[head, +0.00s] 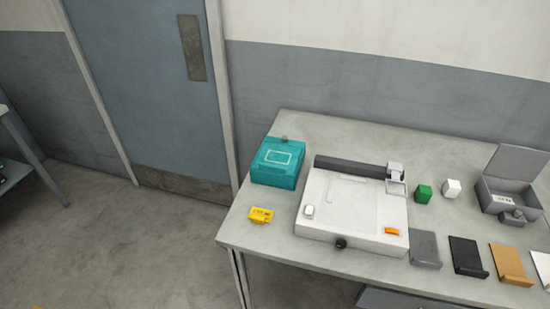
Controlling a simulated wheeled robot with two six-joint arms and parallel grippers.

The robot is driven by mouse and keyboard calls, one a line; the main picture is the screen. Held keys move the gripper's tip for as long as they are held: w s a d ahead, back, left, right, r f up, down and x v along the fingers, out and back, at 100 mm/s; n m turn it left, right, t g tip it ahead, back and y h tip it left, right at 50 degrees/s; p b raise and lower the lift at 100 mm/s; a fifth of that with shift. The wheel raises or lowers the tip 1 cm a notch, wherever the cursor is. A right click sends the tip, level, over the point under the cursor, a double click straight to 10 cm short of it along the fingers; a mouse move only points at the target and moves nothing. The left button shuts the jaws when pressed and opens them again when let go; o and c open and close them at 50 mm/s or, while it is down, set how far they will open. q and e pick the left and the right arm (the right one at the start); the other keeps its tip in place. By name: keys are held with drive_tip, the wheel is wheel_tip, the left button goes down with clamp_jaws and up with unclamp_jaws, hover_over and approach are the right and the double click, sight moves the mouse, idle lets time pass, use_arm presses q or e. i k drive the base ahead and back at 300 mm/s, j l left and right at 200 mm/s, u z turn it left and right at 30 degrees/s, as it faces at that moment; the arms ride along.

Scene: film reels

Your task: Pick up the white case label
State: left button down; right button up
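Neither of my grippers is in view. No thing here is plainly marked as the white case label. A small white block (451,189) stands on the table right of a green block (423,193). A white piece (541,264) is cut off at the right edge.
A white flat machine (322,219) takes up the table's (330,130) middle. A yellow item (260,215) lies near the left edge. Grey (424,247), black (466,256) and tan (510,263) pieces line the front right. Floor (120,240) left of the table is clear.

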sight(503, 199)
drive_tip(key=z, duration=1.65)
